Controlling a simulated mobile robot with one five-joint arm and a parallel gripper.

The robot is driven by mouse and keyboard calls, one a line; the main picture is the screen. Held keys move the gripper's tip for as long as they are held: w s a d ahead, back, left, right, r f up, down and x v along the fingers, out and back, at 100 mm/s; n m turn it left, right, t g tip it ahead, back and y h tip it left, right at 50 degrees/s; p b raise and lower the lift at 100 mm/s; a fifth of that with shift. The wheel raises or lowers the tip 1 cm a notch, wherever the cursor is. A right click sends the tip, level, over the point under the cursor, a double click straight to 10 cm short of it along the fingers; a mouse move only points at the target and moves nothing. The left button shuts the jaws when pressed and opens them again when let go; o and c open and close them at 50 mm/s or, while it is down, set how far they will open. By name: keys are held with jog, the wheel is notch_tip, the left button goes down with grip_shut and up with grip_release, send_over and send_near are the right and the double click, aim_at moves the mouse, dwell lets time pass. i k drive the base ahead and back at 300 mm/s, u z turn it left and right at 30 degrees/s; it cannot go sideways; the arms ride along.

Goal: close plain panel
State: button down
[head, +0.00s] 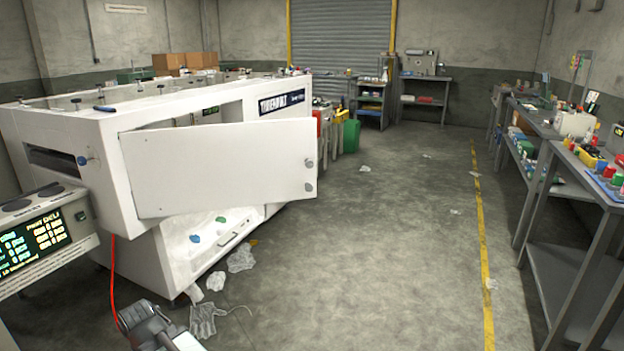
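The plain white panel (222,170) stands open on the side of the large white machine (60,135). Its left edge meets the machine near the front corner, and its right edge swings out over the floor. Two small round knobs sit near that free right edge. Behind the panel's top edge, part of the machine's opening shows; the panel hides the rest. A grey part of my arm, apparently with my gripper (148,322), shows at the bottom left edge, below and apart from the panel. Its fingers are not clear, and I see nothing held.
A display console (42,240) stands at the left, with a red hose (112,285) beside it. Crumpled clear film (241,258) and a pale glove (204,320) lie on the floor. Workbenches (570,150) line the right wall. The middle floor is mostly free.

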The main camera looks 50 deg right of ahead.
aim_at(174, 170)
jog(key=z, duration=0.15)
jog(key=i, duration=0.85)
jog(key=u, duration=0.05)
